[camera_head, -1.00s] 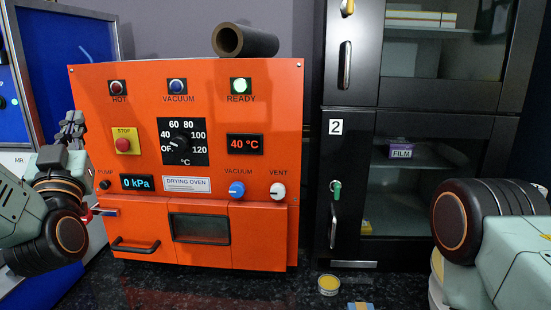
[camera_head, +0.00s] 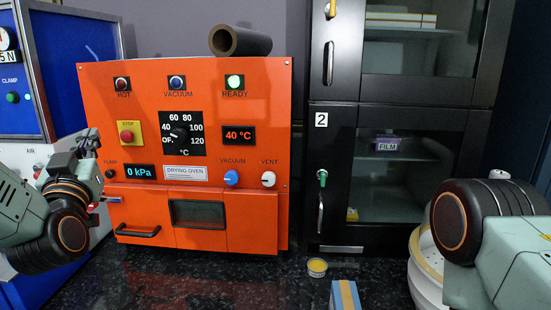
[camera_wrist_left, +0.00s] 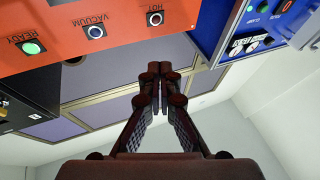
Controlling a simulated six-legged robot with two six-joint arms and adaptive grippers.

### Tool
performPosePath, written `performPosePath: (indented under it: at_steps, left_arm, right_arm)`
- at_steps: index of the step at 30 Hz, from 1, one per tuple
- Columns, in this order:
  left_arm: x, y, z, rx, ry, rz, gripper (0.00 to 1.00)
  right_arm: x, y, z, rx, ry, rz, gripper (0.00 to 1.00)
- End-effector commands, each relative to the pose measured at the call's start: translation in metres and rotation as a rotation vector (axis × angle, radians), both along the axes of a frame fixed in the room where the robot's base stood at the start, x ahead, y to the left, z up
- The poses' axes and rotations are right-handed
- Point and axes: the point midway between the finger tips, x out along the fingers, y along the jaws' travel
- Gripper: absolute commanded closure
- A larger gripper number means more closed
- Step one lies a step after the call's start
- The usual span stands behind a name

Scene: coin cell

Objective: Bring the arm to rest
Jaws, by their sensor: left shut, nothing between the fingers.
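My left arm comes in from the left of the head view, folded back beside the orange drying oven (camera_head: 262,95). Its gripper (camera_head: 86,146) points up near the oven's left edge, in front of the blue machine; I cannot tell whether it touches either. In the left wrist view the gripper (camera_wrist_left: 160,78) has its two fingers together with nothing between them, and the oven panel appears upside down beyond. A green and black link of my right arm shows at the right of the head view; its gripper is out of view.
A blue machine (camera_head: 75,60) stands left of the oven. A black cabinet (camera_head: 335,140) stands to the right. A round yellow tin (camera_head: 317,267), a blue box (camera_head: 340,295) and a white container (camera_head: 424,265) are in front.

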Motion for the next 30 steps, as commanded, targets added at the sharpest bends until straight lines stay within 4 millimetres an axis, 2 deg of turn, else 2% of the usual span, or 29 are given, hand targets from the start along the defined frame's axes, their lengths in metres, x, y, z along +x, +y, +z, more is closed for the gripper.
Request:
performPosePath:
  at_steps: [5,8,11,12,14,18,23,27,29,30]
  left_arm:
    - [0.006,-0.019,-0.054,-0.079,0.183,-0.081,1.00]
    - [0.004,-0.031,-0.099,-0.117,0.306,-0.119,1.00]
    - [-0.005,-0.044,-0.155,-0.156,0.457,-0.153,1.00]
    - [-0.011,-0.050,-0.181,-0.172,0.524,-0.166,1.00]
    - [-0.023,-0.059,-0.219,-0.195,0.624,-0.181,1.00]
    - [-0.060,-0.075,-0.303,-0.243,0.853,-0.204,1.00]
    - [-0.118,-0.091,-0.390,-0.285,1.109,-0.211,1.00]
    - [-0.180,-0.101,-0.458,-0.309,1.330,-0.207,1.00]
    - [-0.209,-0.105,-0.485,-0.315,1.425,-0.204,1.00]
    - [-0.230,-0.107,-0.502,-0.317,1.488,-0.202,1.00]
  right_arm:
    - [0.000,0.000,-0.003,0.000,-0.001,0.000,0.60]
    - [0.000,0.000,-0.008,0.000,-0.001,0.000,0.60]
    - [0.000,0.000,-0.014,0.000,-0.001,0.000,0.60]
    - [0.000,0.000,-0.017,0.000,-0.001,0.000,0.60]
    - [0.000,0.000,-0.021,0.000,-0.001,0.000,0.60]
    - [0.000,0.000,-0.032,0.000,-0.001,0.000,0.60]
    - [0.000,0.000,-0.045,0.000,-0.001,0.000,0.60]
    - [0.000,0.000,-0.057,0.000,0.000,0.000,0.60]
    - [0.000,0.000,-0.063,0.000,0.000,0.000,0.60]
    - [0.000,0.000,-0.067,0.000,0.000,0.000,0.60]
